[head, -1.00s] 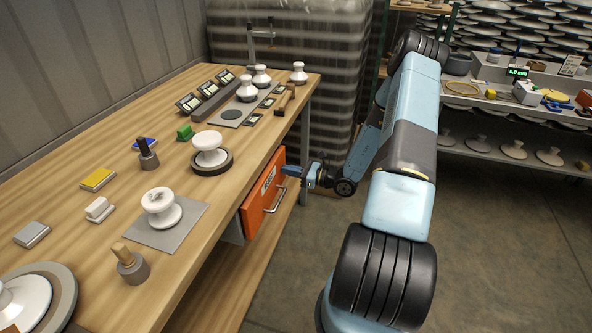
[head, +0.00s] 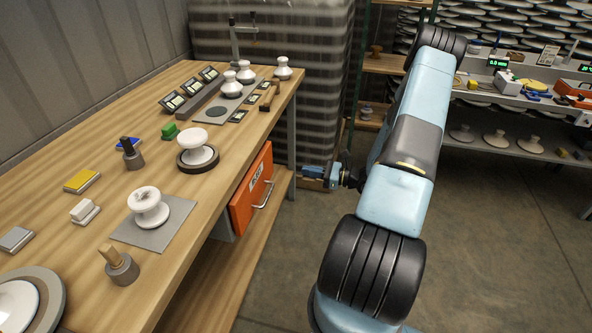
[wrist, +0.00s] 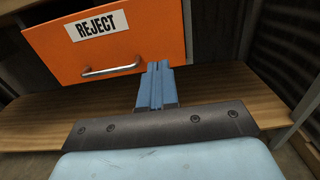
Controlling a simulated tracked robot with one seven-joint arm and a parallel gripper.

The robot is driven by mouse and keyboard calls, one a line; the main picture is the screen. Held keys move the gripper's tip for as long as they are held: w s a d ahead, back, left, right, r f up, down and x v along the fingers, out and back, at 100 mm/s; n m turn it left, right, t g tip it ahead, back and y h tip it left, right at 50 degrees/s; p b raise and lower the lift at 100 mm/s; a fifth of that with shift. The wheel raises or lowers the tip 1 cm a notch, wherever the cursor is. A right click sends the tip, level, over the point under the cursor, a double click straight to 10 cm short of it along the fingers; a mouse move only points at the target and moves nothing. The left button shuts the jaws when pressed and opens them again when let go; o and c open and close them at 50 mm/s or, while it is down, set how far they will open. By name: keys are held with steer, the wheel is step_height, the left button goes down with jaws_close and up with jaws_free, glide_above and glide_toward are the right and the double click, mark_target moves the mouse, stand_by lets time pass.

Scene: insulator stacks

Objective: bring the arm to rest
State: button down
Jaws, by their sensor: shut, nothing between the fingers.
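My gripper (head: 307,171) is beside the right side of the wooden workbench, apart from it, near the orange drawer (head: 250,190). In the wrist view my gripper (wrist: 158,67) shows as two blue fingers shut together with nothing between them. The drawer also shows in the wrist view (wrist: 150,30), with a "REJECT" label and a metal handle (wrist: 112,69). The drawer looks slightly open, its inside dark at the top. The fingertips point toward the drawer front and overlap it in the picture; contact cannot be told.
The bench top (head: 75,240) carries white insulators, blocks and tools. A lower bench shelf (wrist: 225,90) lies under the drawer. Wrapped stacks (head: 320,100) stand behind the bench. Shelves with insulators (head: 510,140) stand at the right. The floor (head: 480,240) beside my arm is clear.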

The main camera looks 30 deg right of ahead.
steer(key=shift+v, duration=0.9)
steer(key=shift+r, duration=0.1)
steer(key=s+a+r+n+g+h, duration=0.2)
steer(key=s+a+r+n+g, duration=0.2)
steer(key=a+r+n+g, duration=0.55)
steer(key=s+a+r+n+g+h, duration=0.4)
steer(key=r+n, duration=0.3)
steer(key=r, duration=0.8)
steer(key=s+a+r+n+t+h, duration=0.2)
steer(key=s+r+n, duration=0.3)
steer(key=s+r, duration=0.3)
steer(key=s+a+r+n+t+h, duration=0.1)
steer(key=s+r+n+t+h, duration=0.3)
steer(key=s+r, duration=0.4)
steer(key=shift+a+r+n+t+h, duration=0.4)
steer(key=shift+r+t+h, duration=0.2)
steer(key=shift+h, duration=0.2)
